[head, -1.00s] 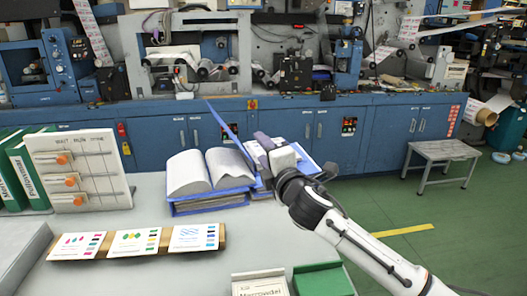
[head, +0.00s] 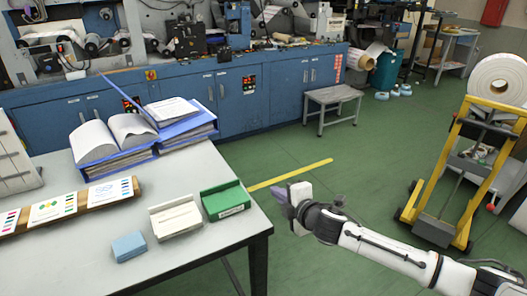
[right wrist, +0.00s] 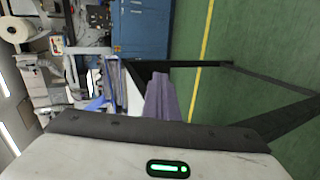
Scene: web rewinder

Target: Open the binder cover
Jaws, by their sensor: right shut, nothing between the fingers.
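A blue binder (head: 188,126) lies near the far right corner of the grey table, with white pages showing. Its blue cover (head: 128,98) stands raised at a slant, its free edge leaning up to the left. Close to its left is an open blue binder (head: 115,164) with curved white pages. My left gripper is not in view.
On the table (head: 185,255) are a green box (head: 226,200), a white box (head: 176,217), a blue block (head: 129,246) and a sample card strip (head: 107,198). Right of the table is open green floor, with a grey stool (head: 332,98) and a yellow trolley (head: 470,170) beyond.

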